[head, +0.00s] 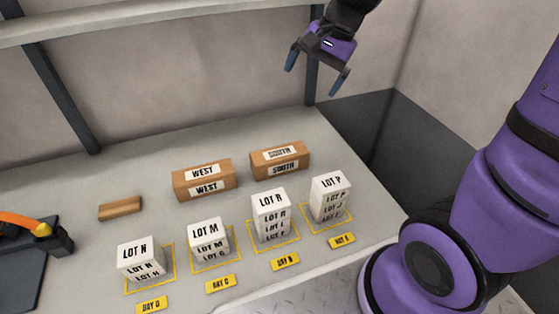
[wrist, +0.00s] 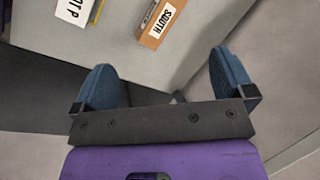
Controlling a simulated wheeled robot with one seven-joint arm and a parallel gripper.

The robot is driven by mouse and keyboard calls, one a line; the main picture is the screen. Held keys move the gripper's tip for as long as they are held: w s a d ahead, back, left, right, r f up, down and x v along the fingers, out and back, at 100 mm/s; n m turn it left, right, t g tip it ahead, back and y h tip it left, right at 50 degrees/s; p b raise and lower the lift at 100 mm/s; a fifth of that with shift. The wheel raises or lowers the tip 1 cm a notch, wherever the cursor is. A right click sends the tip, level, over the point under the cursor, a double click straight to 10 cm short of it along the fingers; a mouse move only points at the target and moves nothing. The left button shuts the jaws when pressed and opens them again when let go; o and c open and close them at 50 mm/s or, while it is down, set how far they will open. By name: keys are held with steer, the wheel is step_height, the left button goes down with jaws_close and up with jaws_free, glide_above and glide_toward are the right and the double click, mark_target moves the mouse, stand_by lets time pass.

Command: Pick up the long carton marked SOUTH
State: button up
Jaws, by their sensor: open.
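The long brown carton marked SOUTH (head: 280,160) lies on the grey table at the back right, with white labels on its top and front. In the wrist view the end of the SOUTH carton (wrist: 160,22) shows at the top, beyond the fingertips and partly cut off by the frame. My gripper (head: 317,75) is open and empty, high above and a little to the right of the carton. Its two blue fingers also show in the wrist view (wrist: 165,75), spread wide apart with nothing between them.
A similar carton marked WEST (head: 204,180) lies left of SOUTH. In front stand white stacks marked LOT N (head: 141,260), LOT M (head: 208,240), LOT R (head: 271,212) and LOT P (head: 330,196). A small brown block (head: 120,208) lies at left. A dark post stands behind SOUTH.

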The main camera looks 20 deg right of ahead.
steer(key=w+f+m+g, duration=0.1)
steer(key=w+f+m, duration=0.5)
steer(key=f, duration=0.5)
steer(key=m, duration=0.3)
glide_toward(280, 153)
steer(key=shift+w+d+f+g+y, duration=0.1)
steer(key=shift+w+f+g+y, duration=0.35)
steer(key=shift+f, duration=0.3)
steer(key=x, duration=1.1)
steer(key=shift+r, duration=0.1)
steer(key=c, duration=1.1)
